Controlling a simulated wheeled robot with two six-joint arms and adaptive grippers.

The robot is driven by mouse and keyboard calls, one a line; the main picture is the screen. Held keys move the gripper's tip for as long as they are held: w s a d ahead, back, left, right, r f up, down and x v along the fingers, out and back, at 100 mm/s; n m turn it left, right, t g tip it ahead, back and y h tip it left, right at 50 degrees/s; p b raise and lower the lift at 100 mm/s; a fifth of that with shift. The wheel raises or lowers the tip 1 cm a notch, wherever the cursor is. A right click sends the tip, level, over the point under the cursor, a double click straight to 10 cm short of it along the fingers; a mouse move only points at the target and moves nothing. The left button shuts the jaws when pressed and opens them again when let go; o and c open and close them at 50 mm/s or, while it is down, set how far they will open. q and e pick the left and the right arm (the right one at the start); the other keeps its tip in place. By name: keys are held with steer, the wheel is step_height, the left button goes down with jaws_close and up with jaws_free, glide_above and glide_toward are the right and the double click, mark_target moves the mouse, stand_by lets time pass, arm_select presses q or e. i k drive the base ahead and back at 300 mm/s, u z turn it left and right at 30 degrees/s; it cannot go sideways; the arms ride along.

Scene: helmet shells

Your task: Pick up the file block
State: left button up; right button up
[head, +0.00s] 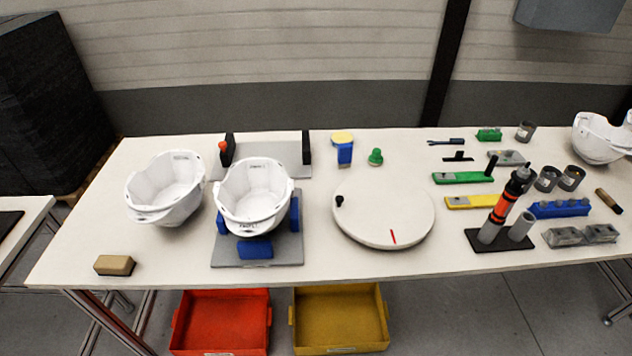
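A small tan block (115,265), which looks like the file block, lies flat near the front left edge of the table. It is apart from everything around it and fully visible. A smaller brown, elongated piece (607,201) lies at the far right of the table; I cannot tell exactly what it is. Neither of my grippers shows in the head view.
White helmet shells stand at the left (165,192), on a blue-padded fixture, and at the far right. A white turntable (384,215) fills the middle. Tools crowd the right. Red (220,318) and yellow (340,320) bins sit below the front edge. Space around the tan block is clear.

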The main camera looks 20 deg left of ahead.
mark_target(105, 265)
steer(key=u, duration=2.1)
